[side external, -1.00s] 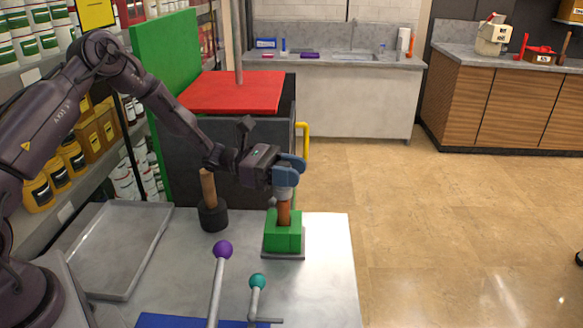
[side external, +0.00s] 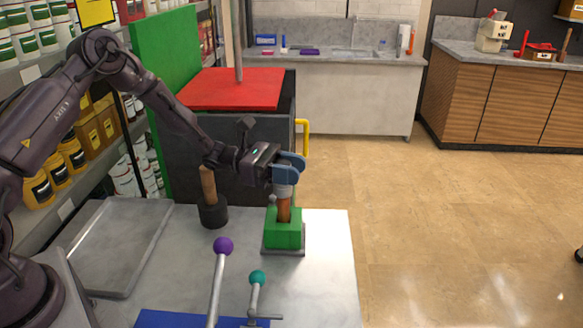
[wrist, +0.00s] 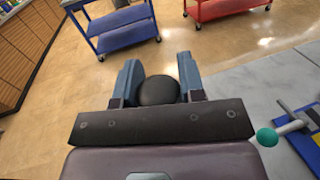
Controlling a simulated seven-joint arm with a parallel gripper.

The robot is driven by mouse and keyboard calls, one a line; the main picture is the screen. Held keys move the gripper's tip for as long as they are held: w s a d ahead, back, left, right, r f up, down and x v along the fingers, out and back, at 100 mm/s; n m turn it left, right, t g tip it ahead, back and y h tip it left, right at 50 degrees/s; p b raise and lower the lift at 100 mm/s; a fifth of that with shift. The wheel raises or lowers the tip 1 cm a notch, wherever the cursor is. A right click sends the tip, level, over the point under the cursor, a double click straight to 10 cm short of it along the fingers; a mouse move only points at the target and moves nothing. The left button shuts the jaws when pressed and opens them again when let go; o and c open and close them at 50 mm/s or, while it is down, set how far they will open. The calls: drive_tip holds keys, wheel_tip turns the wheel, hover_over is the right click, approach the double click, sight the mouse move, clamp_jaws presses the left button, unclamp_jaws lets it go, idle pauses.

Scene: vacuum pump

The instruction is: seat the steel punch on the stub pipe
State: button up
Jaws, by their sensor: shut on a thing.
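My gripper (side external: 289,168) has blue fingers and is shut on the steel punch (side external: 284,190), a grey cylinder whose lower part shows beneath the fingers. In the wrist view a dark round top, likely the punch's, (wrist: 158,91) shows between the two fingers (wrist: 159,72). The stub pipe (side external: 284,211) is brown and stands upright in a green block (side external: 283,229). The punch is upright directly over the pipe, and its lower end appears to meet the pipe's top. I cannot tell whether it is fully seated. The fingers hide the punch's upper part.
A dark pot with a wooden handle (side external: 212,213) stands left of the green block. A metal tray (side external: 118,248) lies at the left. Purple-knobbed (side external: 223,246) and teal-knobbed (side external: 257,278) levers rise in front. The bench right of the block is clear.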

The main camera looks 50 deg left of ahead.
drive_tip(key=shift+f, duration=1.15)
idle(1.4)
drive_tip(key=o, duration=1.1)
drive_tip(key=shift+o, duration=0.2)
wheel_tip(320, 180, up, 9)
idle(0.6)
drive_tip(key=shift+f, duration=0.1)
